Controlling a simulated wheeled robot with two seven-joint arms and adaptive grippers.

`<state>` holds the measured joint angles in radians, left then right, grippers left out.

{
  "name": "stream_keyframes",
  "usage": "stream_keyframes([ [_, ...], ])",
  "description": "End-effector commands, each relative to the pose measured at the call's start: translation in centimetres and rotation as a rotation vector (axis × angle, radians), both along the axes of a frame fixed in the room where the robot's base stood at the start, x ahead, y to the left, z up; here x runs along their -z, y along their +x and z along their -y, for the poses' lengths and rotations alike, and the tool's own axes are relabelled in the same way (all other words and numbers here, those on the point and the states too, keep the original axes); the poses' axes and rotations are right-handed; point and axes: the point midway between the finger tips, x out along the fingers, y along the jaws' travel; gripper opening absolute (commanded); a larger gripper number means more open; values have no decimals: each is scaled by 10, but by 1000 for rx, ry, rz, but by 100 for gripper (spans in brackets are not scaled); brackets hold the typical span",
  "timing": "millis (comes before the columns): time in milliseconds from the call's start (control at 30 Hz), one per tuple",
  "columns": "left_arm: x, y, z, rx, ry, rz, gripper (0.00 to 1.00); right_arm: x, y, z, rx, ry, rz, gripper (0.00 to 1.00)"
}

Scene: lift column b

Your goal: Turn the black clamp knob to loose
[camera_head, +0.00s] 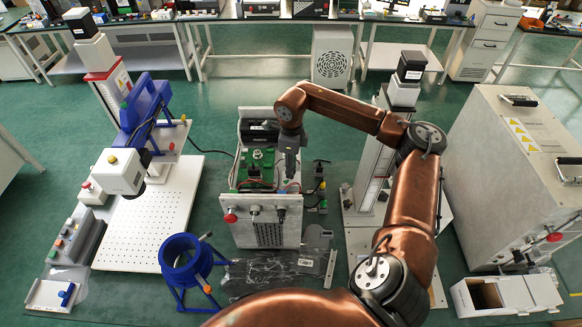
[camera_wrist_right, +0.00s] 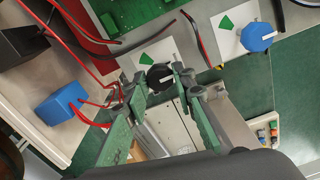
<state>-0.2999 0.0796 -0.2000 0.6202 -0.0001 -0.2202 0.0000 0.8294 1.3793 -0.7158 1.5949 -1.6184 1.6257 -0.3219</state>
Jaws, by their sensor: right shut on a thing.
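The black clamp knob (camera_wrist_right: 159,76) is in the upper middle of the right wrist view, on a white plate with a green wedge mark (camera_wrist_right: 138,66). A short white pointer line on the knob points right, away from the wedge. My right gripper (camera_wrist_right: 160,84) has a fingertip on each side of the knob and is shut on it. In the head view my right gripper (camera_head: 291,170) reaches down over the open equipment box (camera_head: 268,236). I cannot pick out the knob there. My left gripper is not in view.
A blue knob (camera_wrist_right: 257,37) with its own green wedge is close by. Red wires and a blue block (camera_wrist_right: 61,103) lie left of the gripper. A blue ring stand (camera_head: 186,259), a perforated white board (camera_head: 150,228) and a grey cabinet (camera_head: 520,165) stand around.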

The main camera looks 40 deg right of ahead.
Motion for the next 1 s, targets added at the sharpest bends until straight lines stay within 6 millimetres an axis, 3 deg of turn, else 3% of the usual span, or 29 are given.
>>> stream_keyframes([
  [33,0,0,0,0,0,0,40,-3,2,2,4,-3,7,0],
  [67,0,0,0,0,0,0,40,-3,2,2,4,-3,7,25],
  [300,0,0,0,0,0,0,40,-2,1,1,2,-1,3,42],
  [667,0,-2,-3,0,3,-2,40,-6,1,0,0,0,3,42],
  [1000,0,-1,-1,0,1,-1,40,-70,2,1,1,-1,6,42],
])
